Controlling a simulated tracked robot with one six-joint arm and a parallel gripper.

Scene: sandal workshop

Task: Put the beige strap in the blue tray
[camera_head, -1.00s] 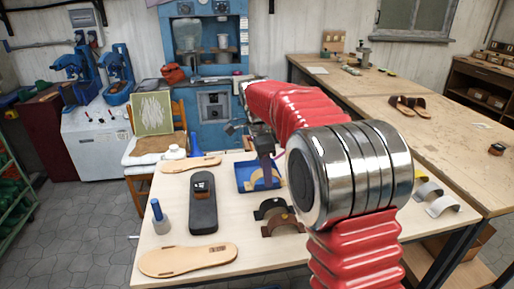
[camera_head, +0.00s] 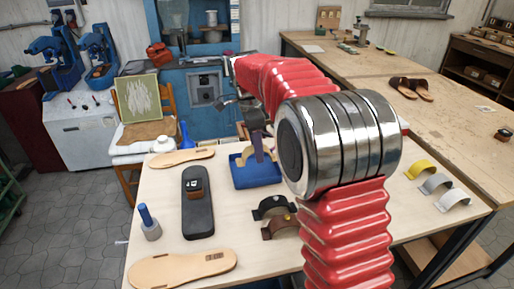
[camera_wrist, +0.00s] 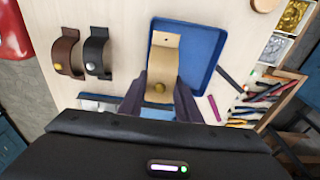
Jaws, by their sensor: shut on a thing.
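My gripper (camera_wrist: 168,100) is shut on the beige strap (camera_wrist: 163,62), a curved band with a brass-coloured stud. In the wrist view the strap overlaps the left part of the blue tray (camera_wrist: 208,48). In the head view my gripper (camera_head: 258,146) is over the blue tray (camera_head: 258,180), with the beige strap (camera_head: 246,153) partly hidden by the fingers. The strap appears above the tray; I cannot tell whether it touches it. The tray floor that shows in the wrist view is empty.
A black strap (camera_wrist: 95,52) and a brown strap (camera_wrist: 66,52) stand beside the tray. Yellow, grey and white straps (camera_head: 436,182) stand at the table's right.

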